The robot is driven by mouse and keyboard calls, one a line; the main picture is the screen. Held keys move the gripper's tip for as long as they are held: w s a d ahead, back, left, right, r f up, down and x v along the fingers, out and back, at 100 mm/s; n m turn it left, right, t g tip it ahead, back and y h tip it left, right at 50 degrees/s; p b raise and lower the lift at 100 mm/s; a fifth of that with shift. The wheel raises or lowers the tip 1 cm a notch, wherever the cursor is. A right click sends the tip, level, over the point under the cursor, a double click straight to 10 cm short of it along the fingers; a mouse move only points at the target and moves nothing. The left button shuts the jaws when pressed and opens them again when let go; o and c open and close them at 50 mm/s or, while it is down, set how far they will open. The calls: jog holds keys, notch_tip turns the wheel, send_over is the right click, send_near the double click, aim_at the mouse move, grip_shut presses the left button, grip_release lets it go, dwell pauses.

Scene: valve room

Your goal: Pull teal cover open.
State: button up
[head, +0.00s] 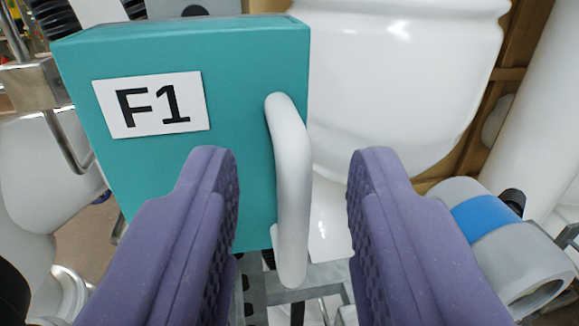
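The teal cover (230,80) is a box front with a white label reading F1 (152,104). It looks closed, and its left and top edges show. A white vertical bar handle (293,190) is fixed near its right edge. My gripper (292,165) has two purple fingers, wide apart. The left finger overlaps the cover's lower part in the picture, and the right finger is to the right of the handle. The handle lies between the fingers in the picture, with gaps on both sides. I cannot tell how far the fingertips are from it in depth.
A large white rounded tank (405,70) stands right behind the cover. A grey pipe with a blue band (490,215) is at the lower right. Metal brackets and white pipework (45,165) crowd the left side. A grey metal frame (315,280) lies below the handle.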

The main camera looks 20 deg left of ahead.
grip_shut()
dwell(1.4)
